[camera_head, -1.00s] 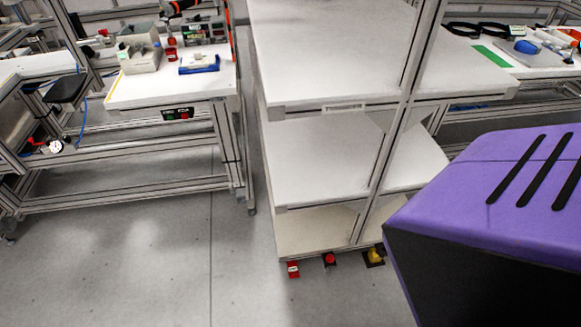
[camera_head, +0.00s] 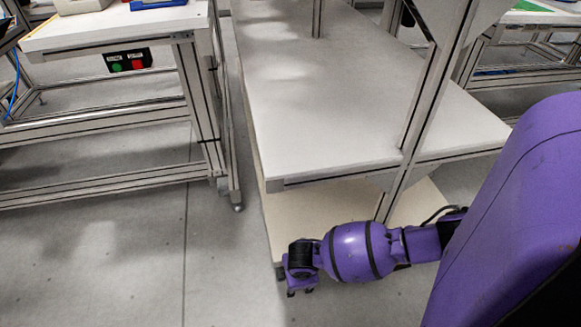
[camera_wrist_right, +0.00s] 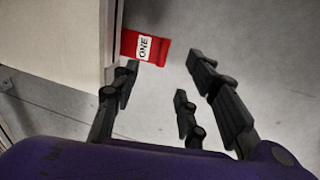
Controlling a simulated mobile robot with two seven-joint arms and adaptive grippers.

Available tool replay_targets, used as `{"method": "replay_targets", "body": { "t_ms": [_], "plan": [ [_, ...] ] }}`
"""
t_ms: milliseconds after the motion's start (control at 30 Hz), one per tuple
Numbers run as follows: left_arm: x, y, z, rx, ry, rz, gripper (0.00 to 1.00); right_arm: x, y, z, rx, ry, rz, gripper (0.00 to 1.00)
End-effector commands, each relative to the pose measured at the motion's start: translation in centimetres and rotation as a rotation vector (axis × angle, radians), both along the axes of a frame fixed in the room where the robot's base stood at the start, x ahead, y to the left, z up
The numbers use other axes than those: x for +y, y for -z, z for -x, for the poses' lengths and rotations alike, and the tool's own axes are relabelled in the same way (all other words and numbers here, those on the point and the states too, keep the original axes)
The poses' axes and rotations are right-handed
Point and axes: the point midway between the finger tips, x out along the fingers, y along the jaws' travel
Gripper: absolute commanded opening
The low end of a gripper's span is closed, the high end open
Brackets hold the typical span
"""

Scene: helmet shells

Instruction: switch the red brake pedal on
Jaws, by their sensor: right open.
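A red pedal (camera_wrist_right: 145,47) with a white label reading "ONE" lies on the floor beside the shelf's lower corner in the right wrist view. No pedal can be made out in the head view, where my right arm covers part of the shelf's foot. My right gripper (camera_head: 300,291) hangs low at the shelf's front left corner. In the wrist view this gripper (camera_wrist_right: 160,82) is open and empty, its fingers spread near the pedal, with the pedal just beyond the left fingertip. Contact cannot be told. My left gripper is not in view.
A white shelf unit (camera_head: 330,120) with metal posts stands directly ahead, and its lower edge (camera_wrist_right: 85,45) is close to the gripper's left finger. A workbench (camera_head: 110,40) with a green and red button box (camera_head: 128,61) stands at left. The floor (camera_head: 110,250) at left is clear.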

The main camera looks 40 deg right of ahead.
Motion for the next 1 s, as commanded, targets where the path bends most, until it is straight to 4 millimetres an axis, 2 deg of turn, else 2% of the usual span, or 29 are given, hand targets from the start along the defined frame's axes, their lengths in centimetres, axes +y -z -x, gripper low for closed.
{"method": "replay_targets", "body": {
  "t_ms": [167,300,500,633,900,1000],
  "plan": [
    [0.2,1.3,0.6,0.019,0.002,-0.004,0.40,-0.4,2.1,-0.5,0.004,-0.003,0.007,0.41],
    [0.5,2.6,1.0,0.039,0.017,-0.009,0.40,-0.6,4.5,-0.9,0.003,-0.002,0.006,0.41],
    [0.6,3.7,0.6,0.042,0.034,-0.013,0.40,-0.9,6.9,-1.4,0.001,-0.002,0.005,0.41],
    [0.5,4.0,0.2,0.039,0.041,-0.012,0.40,-0.9,7.5,-1.6,0.001,-0.002,0.005,0.41],
    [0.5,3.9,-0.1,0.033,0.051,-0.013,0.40,-1.0,7.5,-1.6,-0.001,-0.002,0.005,0.41],
    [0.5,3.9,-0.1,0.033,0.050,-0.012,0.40,-0.9,7.5,-1.6,-0.001,-0.002,0.005,0.28]
  ]
}}
